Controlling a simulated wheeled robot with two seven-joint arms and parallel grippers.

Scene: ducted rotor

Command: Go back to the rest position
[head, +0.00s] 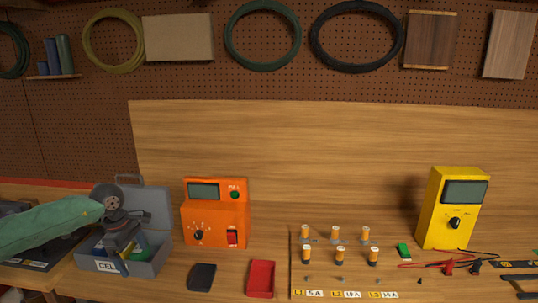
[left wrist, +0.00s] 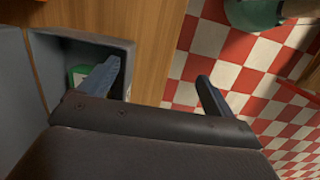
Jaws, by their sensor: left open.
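My left gripper (head: 122,262) hangs fingers-down over the open grey case (head: 152,267) at the left of the bench. Its green-sleeved arm comes in from the left. In the left wrist view the two fingers are spread wide, with nothing between the tips (left wrist: 158,71). One finger overlaps the case (left wrist: 118,48) and partly covers a green item (left wrist: 77,76) inside it; the other shows against the checkered floor. The gripper hides part of the case's inside. My right gripper is not in view.
An orange meter (head: 214,220) stands right of the case. A black pad (head: 202,277) and a red tray (head: 261,279) lie in front. Several orange-and-white cylinders (head: 340,256) stand on a labelled board. A yellow meter (head: 436,227) with leads is at right.

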